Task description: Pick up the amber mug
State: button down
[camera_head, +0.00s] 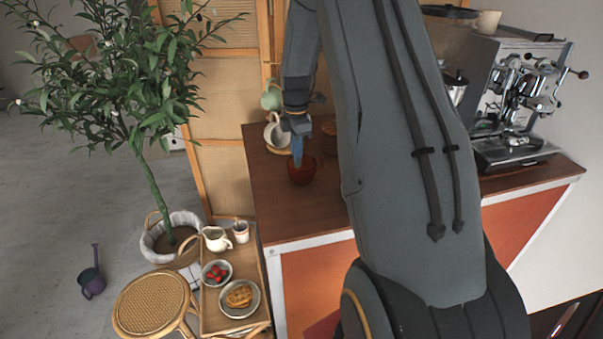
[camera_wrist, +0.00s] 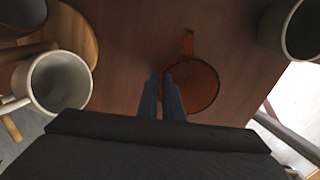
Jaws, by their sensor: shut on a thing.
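The amber mug (camera_head: 302,171) is a dark orange, see-through mug on the brown cart top, near its left end. In the wrist view the amber mug (camera_wrist: 203,86) shows from above, with its handle pointing to the top of the picture. My gripper (camera_head: 297,158) reaches down to the mug's left side. In the wrist view my gripper (camera_wrist: 170,82) has its fingers close together at the mug's left wall, shut on it. The mug looks upright. I cannot tell whether its base touches the cart top.
A pale mug (camera_head: 275,134) stands behind on a round wooden board (camera_wrist: 88,40). A green cup (camera_wrist: 300,30) is at the upper right of the wrist view. An espresso machine (camera_head: 515,100) stands at the right. A wooden side table (camera_head: 213,323) with food is in front.

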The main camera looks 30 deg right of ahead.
jog(key=shift+a, duration=0.1)
dwell(0.3)
notch_tip(320, 180, up, 10)
jog(key=b, duration=0.3)
dwell(0.4)
jog(key=shift+s+f, duration=0.1)
dwell(0.3)
